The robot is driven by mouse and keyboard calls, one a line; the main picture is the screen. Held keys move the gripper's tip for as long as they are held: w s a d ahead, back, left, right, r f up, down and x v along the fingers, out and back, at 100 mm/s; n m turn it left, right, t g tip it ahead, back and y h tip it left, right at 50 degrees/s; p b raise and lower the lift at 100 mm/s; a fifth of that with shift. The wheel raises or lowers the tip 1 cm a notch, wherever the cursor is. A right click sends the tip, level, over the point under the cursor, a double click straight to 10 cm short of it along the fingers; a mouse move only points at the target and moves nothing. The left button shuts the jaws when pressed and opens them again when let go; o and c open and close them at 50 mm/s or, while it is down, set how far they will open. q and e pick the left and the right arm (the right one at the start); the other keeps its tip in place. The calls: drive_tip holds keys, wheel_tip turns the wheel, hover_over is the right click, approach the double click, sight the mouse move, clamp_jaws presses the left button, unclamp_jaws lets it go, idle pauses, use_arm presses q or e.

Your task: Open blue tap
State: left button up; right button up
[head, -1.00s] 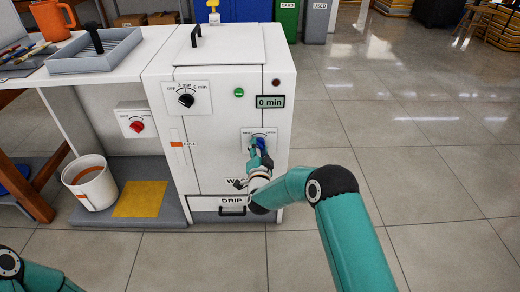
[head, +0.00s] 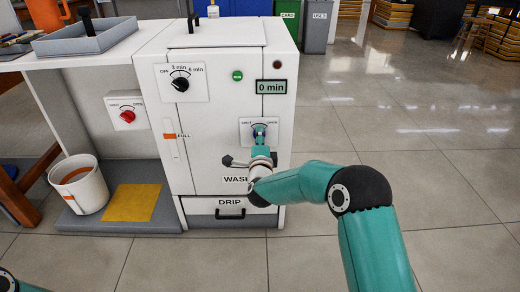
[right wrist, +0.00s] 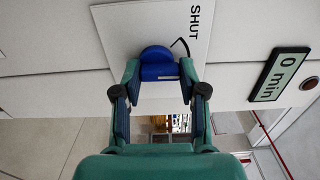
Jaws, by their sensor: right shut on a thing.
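The blue tap (right wrist: 157,54) is a round-topped knob on a white plate (right wrist: 110,28) on the front of the white cabinet (head: 215,160). The plate reads SHUT on one side and OPEN on the other in the head view. My right gripper (right wrist: 159,74) has a finger on each side of the knob and is shut on it. In the head view my right gripper (head: 260,136) covers most of the tap, so its exact angle is hard to tell. My left gripper is out of view.
A red tap (head: 127,116) is on the left panel. A black dial (head: 180,84), a green button (head: 237,76) and a "0 min" display (head: 271,87) sit above the blue tap. A white bucket (head: 80,190) stands lower left. Open tiled floor lies right.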

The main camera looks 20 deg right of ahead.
drive_tip(key=shift+d+f+m+b, duration=0.1)
drive_tip(key=shift+d+m+b, duration=0.1)
drive_tip(key=shift+m, duration=1.25)
drive_tip(key=shift+d+f+m+b, duration=0.1)
drive_tip(key=shift+d+m+b, duration=0.1)
drive_tip(key=shift+m, duration=1.25)
drive_tip(key=o, duration=1.1)
drive_tip(key=shift+o, duration=0.2)
drive_tip(key=shift+a, duration=0.15)
drive_tip(key=v, duration=1.2)
